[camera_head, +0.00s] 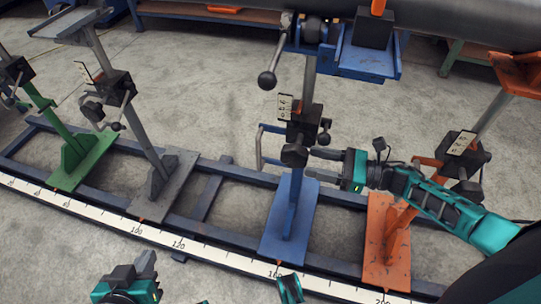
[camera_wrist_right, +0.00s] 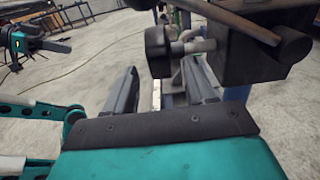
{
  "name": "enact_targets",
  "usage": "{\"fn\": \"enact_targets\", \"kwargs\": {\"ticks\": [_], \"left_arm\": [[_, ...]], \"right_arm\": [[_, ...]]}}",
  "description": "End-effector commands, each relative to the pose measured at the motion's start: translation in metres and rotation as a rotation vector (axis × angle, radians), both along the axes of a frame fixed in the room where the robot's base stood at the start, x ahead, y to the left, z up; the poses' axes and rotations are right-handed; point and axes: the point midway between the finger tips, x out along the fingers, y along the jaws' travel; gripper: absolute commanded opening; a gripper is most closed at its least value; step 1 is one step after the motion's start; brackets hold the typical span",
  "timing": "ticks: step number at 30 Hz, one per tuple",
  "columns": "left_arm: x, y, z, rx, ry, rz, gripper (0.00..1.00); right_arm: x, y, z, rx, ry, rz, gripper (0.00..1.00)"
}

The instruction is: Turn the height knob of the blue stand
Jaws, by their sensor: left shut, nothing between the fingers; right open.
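The blue stand (camera_head: 291,215) has an upright post with a black clamp block (camera_head: 306,122) partway up. A dark round knob (camera_head: 294,156) sits low on the block's front. In the right wrist view, the knob (camera_wrist_right: 157,52) is on a short shaft from the block (camera_wrist_right: 245,45). My right gripper (camera_head: 311,164) is open, coming in from the right with its fingers pointing at the knob. In the wrist view, the knob appears ahead of and above the finger gap; contact cannot be told. My left gripper (camera_head: 146,262) is shut and empty at the lower left, away from the stand.
A large grey pipe (camera_head: 450,22) lies over the stand's blue head (camera_head: 365,62). An orange stand (camera_head: 387,240) is close on the right, beneath my right arm. Grey (camera_head: 163,185) and green (camera_head: 82,160) stands are left. A ruler strip (camera_head: 205,250) edges the rail frame.

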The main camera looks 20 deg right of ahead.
Motion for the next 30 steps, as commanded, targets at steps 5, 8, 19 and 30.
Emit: {"fn": "enact_targets", "kwargs": {"ticks": [5,8,19,30], "left_arm": [[0.001,-0.002,0.003,-0.005,-0.009,-0.003,0.0],[0.002,-0.003,0.003,-0.007,-0.012,-0.004,0.0],[0.002,-0.004,0.001,-0.009,-0.008,-0.004,0.0],[0.003,-0.003,0.001,-0.008,-0.007,-0.002,0.0]], "right_arm": [[0.012,0.016,0.0,0.004,-0.004,-0.003,0.55],[0.023,0.029,0.001,0.004,-0.004,-0.002,0.55],[0.044,0.058,0.0,0.003,0.0,-0.003,0.55],[0.044,0.058,0.0,0.002,0.0,-0.003,0.43]]}}
